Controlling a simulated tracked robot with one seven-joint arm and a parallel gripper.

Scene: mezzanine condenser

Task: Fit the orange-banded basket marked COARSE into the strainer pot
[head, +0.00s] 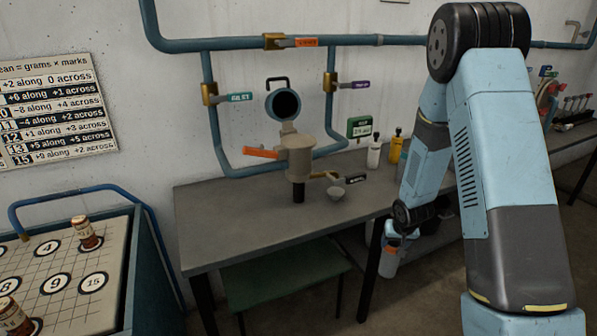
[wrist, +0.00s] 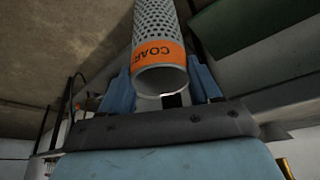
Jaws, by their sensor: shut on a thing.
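In the wrist view the perforated grey basket (wrist: 155,25) has an orange band (wrist: 160,54) on which "COAR" can be read. My gripper (wrist: 162,88) is shut on it, with a blue finger on each side. The basket's open rim faces the camera and its far end is cut off by the frame. In the head view my gripper (head: 393,236) hangs low, in front of the bench and to the right of the strainer pot. The beige strainer pot (head: 300,160) stands at the bench's back. A round lid (head: 283,104) with a dark inside stands raised above it.
An orange lever (head: 261,152) sticks out left of the pot, and blue pipes (head: 213,130) run around it. A green stool (head: 285,275) is below.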

